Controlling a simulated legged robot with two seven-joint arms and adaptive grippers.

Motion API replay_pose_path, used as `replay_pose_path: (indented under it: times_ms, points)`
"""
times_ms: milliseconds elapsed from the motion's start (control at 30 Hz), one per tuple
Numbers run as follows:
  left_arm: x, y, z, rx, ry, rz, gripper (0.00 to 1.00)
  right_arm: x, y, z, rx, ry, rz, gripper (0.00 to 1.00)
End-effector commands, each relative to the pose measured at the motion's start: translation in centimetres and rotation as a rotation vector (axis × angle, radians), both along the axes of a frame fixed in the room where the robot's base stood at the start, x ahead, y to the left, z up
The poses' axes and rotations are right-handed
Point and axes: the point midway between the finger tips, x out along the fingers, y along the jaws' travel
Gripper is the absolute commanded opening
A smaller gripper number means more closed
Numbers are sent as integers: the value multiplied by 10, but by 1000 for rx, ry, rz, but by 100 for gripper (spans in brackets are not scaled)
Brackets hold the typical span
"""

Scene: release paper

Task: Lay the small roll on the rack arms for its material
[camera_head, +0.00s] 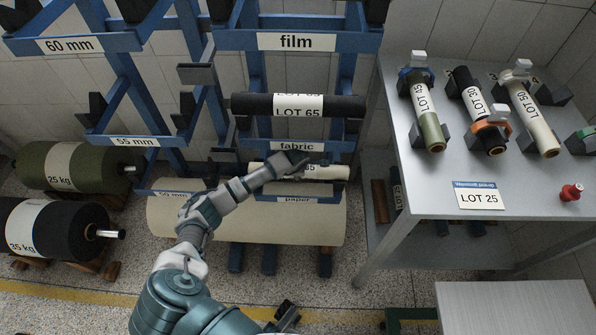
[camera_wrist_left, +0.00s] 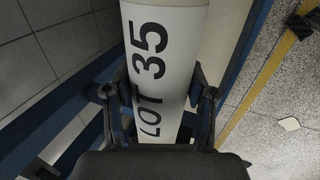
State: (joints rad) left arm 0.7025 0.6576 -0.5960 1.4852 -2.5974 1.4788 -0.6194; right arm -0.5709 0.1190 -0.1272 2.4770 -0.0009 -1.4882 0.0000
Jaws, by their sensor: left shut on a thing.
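A small cream roll with a white LOT 35 label (camera_wrist_left: 160,60) is between the fingers of my left gripper (camera_wrist_left: 160,105). In the head view the roll (camera_head: 328,172) is level, in front of the blue rack, below the fabric sign (camera_head: 296,146) and above the paper sign (camera_head: 298,199). My left gripper (camera_head: 296,166) is shut on it. Whether the roll touches the paper arms is hidden. A black roll labelled LOT 65 (camera_head: 340,106) lies on the arms above the fabric sign. A dark part, probably my right gripper (camera_head: 286,315), shows at the bottom edge; its fingers are unclear.
The film sign (camera_head: 296,41) is on the rack's upper bar. A large cream roll (camera_head: 330,222) is low behind my arm. A grey table (camera_head: 430,190) at right carries several small rolls and a LOT 25 card (camera_head: 478,197).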

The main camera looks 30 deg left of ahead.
Motion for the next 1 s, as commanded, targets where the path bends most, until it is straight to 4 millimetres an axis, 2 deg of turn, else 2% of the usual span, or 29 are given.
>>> replay_pose_path:
  times_ms: [33, 67, 100, 167, 200, 567, 667, 1000]
  points:
    - [-5, 1, -10, 2, 19, 2, 1, 0, 0, -1, 0, 1, 0, 40]
    - [-5, 1, -10, 2, 20, 1, 1, 0, 0, -1, 0, 1, 0, 40]
    - [-6, 1, -10, 2, 21, 1, 66, 0, 0, -1, 0, 1, 0, 40]
    - [-6, 0, -10, 1, 20, 1, 81, 0, 0, -1, 0, 1, 0, 40]
    - [-5, 0, -10, 1, 19, 1, 85, 0, 0, -1, 0, 1, 0, 40]
    - [-5, -2, -1, 2, 11, 0, 85, -1, -1, -1, 1, -1, 0, 40]
    - [-7, -4, 11, 2, 8, -2, 85, -1, -1, -1, 2, -1, 1, 40]
    - [-29, -14, 79, 1, 9, -2, 85, -1, 0, 0, 0, -1, 0, 40]
